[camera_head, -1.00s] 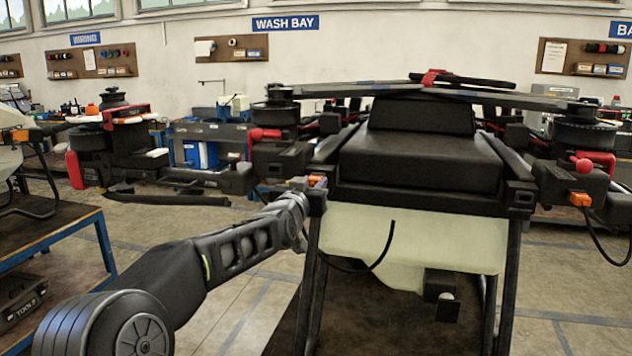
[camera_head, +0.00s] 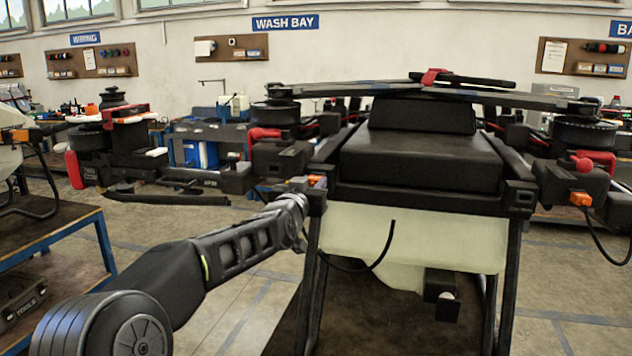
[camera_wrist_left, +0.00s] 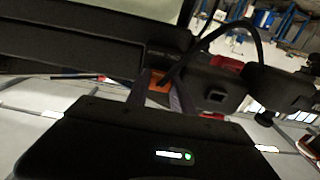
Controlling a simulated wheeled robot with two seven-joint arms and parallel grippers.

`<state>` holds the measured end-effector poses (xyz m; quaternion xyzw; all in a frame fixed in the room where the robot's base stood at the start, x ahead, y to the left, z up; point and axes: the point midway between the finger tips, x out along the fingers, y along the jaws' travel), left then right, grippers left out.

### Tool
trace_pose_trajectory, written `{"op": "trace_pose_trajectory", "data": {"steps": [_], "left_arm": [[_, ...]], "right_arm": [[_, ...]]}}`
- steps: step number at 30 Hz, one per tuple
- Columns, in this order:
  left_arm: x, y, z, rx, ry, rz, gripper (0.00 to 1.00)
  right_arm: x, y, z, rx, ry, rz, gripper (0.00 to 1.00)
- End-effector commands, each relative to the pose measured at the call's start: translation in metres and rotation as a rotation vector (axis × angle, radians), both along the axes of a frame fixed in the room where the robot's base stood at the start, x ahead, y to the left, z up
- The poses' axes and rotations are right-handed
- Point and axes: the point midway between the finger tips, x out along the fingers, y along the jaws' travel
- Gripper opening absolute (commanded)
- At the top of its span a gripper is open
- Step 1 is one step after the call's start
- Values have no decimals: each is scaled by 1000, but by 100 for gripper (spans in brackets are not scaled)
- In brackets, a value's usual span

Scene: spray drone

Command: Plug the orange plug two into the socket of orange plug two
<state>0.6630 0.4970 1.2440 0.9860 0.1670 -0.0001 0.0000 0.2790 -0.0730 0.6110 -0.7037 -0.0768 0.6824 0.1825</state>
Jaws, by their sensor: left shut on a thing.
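My left gripper (camera_head: 312,184) is at the front left corner of the drone's black frame, and its arm comes in from the lower left. It is shut on an orange plug (camera_head: 317,181), which shows as a small orange patch there. In the left wrist view the orange plug (camera_wrist_left: 158,86) sits between the two grey fingers. A black block with a square socket opening (camera_wrist_left: 215,96) is just right of the fingers, apart from the plug. Which numbered socket it is, I cannot tell. The plug's front end is hidden. My right gripper is not in view.
The drone has a black top (camera_head: 420,160) and a pale tank (camera_head: 415,235) below. A black cable (camera_head: 385,250) hangs in front of the tank. Another orange connector (camera_head: 581,199) is on the right arm block. A blue-edged bench (camera_head: 60,240) stands at the left.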

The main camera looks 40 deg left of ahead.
Motion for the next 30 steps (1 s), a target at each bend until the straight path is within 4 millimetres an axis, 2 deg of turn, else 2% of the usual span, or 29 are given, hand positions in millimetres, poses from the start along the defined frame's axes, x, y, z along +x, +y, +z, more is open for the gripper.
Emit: {"op": "trace_pose_trajectory", "data": {"steps": [30], "left_arm": [[-39,-13,0,0,-1,0,0]], "right_arm": [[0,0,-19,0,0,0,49]]}}
